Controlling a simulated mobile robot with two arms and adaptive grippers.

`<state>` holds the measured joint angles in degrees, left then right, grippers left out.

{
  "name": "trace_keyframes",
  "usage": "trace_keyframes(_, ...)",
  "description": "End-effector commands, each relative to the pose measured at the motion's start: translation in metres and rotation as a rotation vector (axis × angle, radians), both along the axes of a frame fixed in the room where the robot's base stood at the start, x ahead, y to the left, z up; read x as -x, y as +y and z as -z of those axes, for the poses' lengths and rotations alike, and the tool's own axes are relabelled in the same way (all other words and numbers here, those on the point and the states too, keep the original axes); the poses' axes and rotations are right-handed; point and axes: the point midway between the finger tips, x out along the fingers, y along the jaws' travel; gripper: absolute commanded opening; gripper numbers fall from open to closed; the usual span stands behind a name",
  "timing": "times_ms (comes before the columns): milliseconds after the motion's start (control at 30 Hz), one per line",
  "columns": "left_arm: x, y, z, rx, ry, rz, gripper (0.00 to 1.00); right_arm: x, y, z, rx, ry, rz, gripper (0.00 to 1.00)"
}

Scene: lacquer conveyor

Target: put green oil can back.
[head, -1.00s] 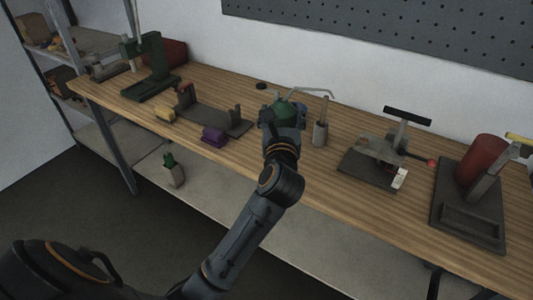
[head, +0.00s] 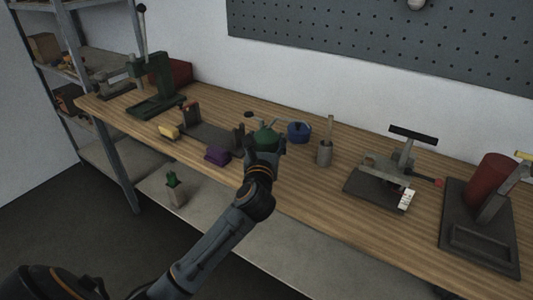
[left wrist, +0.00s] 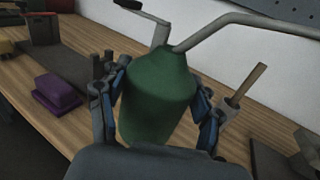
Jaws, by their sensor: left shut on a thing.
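The green oil can (head: 265,137) has a rounded body and a long bent spout. My left gripper (head: 263,147) is shut on its body, over the middle of the wooden bench. In the left wrist view, the green oil can (left wrist: 158,98) stands between the two blue-padded fingers of my left gripper (left wrist: 163,92), with its spout reaching to the upper right. Its base is hidden, so I cannot tell whether it touches the bench. A blue can (head: 299,131) stands just right of and behind it. My right gripper is not in view.
The wooden bench (head: 300,185) also holds a grey cup with a stick (head: 325,153), a purple block (head: 218,155), a yellow block (head: 169,131) and a dark bracket (head: 208,137). A clamp fixture (head: 378,190) and a red cylinder (head: 491,182) stand to the right.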

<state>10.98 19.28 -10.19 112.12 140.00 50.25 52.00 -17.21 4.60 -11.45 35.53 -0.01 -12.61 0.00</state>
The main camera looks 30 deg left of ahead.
Motion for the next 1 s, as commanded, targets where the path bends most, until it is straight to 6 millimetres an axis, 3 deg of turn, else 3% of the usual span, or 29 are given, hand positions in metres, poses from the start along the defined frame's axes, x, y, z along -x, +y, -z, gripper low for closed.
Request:
trace_keyframes(300,-0.021,0.012,0.027,-0.003,-0.003,0.000,0.19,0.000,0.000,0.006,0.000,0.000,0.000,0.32)
trace_keyframes(500,-0.020,0.011,0.054,-0.004,-0.003,0.001,0.19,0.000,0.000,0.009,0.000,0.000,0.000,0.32)
trace_keyframes(933,-0.020,0.011,0.060,-0.001,-0.004,0.000,0.19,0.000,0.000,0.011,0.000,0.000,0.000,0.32)
trace_keyframes(967,-0.020,0.011,0.060,0.000,-0.003,0.000,0.71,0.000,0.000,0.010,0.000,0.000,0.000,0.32)
trace_keyframes(1000,-0.020,0.011,0.060,-0.001,-0.003,0.000,0.79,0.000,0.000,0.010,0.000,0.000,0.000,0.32)
